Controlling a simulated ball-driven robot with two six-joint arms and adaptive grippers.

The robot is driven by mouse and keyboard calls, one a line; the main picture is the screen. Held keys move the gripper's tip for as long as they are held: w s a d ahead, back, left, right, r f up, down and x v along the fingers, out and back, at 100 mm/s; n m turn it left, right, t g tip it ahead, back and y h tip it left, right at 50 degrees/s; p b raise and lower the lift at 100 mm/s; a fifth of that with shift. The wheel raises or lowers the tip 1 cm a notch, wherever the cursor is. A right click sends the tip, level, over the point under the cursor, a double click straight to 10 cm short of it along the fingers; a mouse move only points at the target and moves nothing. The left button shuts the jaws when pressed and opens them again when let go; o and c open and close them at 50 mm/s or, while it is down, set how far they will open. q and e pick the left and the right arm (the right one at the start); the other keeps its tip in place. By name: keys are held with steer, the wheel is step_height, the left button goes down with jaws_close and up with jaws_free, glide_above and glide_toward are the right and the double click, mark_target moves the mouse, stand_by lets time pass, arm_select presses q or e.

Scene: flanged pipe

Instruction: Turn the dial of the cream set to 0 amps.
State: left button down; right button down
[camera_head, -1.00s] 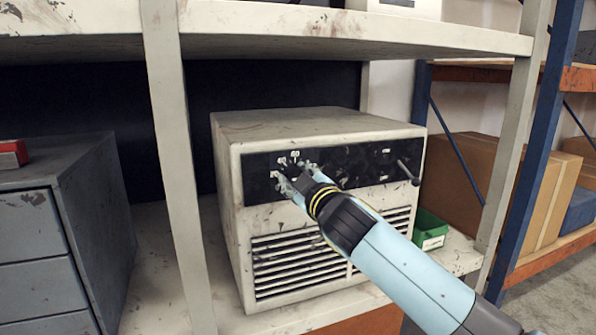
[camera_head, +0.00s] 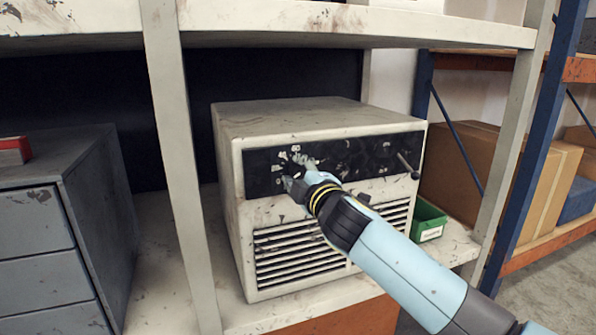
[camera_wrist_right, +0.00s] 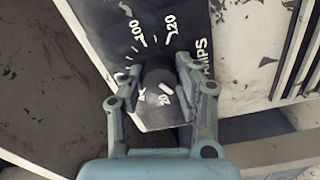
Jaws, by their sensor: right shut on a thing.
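The cream set (camera_head: 320,118) is a scuffed box on the shelf, with a black panel (camera_head: 262,165) across its upper front and vent slats below. Its dial (camera_wrist_right: 158,78) is a dark round knob at the panel's left end, ringed by white marks and numbers such as 100, 120 and 20. My right gripper (camera_head: 293,174) reaches in from the lower right and is shut on the dial. In the wrist view its two fingers (camera_wrist_right: 157,82) sit on either side of the knob. The pointer's exact reading is unclear. My left gripper is out of view.
A grey drawer cabinet (camera_head: 90,200) stands left, behind a shelf upright (camera_head: 178,150). A small lever (camera_head: 406,165) sticks out at the panel's right end.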

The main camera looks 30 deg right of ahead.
steer(key=shift+f, duration=0.1)
steer(key=c, duration=0.9)
jaws_free()
steer(key=shift+c, duration=0.2)
steer(key=shift+s, duration=0.1)
steer(key=v, duration=1.2)
